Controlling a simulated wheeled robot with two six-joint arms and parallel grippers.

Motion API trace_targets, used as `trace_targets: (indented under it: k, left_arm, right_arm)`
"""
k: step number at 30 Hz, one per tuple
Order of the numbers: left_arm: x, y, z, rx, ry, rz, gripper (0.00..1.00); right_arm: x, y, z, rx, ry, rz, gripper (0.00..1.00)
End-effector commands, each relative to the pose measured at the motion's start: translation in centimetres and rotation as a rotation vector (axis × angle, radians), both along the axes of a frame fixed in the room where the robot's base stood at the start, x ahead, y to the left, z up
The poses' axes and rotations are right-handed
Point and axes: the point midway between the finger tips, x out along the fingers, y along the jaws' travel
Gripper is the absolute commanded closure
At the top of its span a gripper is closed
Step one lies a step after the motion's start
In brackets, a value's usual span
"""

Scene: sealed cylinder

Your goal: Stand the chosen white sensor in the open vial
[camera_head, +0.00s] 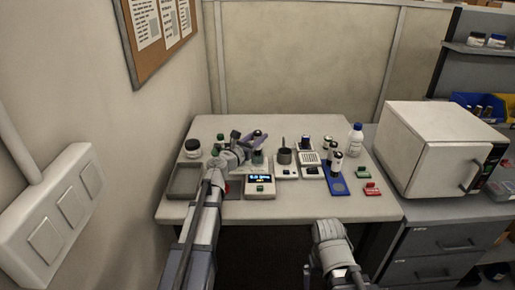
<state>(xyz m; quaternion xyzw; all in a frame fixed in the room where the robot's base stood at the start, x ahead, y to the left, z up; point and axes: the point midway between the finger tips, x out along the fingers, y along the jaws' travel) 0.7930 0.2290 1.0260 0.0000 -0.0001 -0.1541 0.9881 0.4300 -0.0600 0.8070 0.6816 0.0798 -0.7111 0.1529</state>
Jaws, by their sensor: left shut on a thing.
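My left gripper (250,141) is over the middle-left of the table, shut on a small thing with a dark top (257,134). I cannot tell what that thing is; the gripper and wrist hide part of it. Below the gripper a pale greenish glass-like piece (258,158) shows, too small to tell whether it is the open vial. No white sensor can be made out for sure. My right arm (332,240) is low at the front, below the table edge, and its jaws cannot be made out clearly.
The white table (330,208) holds a scale with a lit display (260,187), a dark cup (284,156), a blue rack (337,184) with capped vials, a bottle (355,140), a jar (192,148) and a grey tray (184,181). A white oven-like box (430,150) stands at the right.

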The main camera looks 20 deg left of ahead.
Motion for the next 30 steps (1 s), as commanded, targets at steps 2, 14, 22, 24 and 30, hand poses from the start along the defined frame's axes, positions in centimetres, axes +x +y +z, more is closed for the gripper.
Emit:
trace_targets:
  k: [2, 14, 22, 24, 30]
  left_arm:
    - [0.0, 0.0, -1.4, 0.0, 0.0, 0.0, 1.0]
    - [0.0, 0.0, -3.2, 0.0, 0.0, 0.0, 1.0]
    - [0.0, 0.0, -3.5, 0.0, 0.0, 0.0, 0.55]
    - [0.0, 0.0, -3.5, 0.0, 0.0, 0.0, 0.47]
    - [0.0, 0.0, -3.5, 0.0, 0.0, 0.0, 0.31]
  right_arm:
    - [0.0, 0.0, -1.5, 0.0, 0.0, 0.0, 0.03]
    - [0.0, 0.0, -3.2, 0.0, 0.0, 0.0, 0.03]
    - [0.0, 0.0, -3.5, 0.0, 0.0, 0.0, 0.03]
    - [0.0, 0.0, -3.5, 0.0, 0.0, 0.0, 0.03]
    - [0.0, 0.0, -3.5, 0.0, 0.0, 0.0, 0.03]
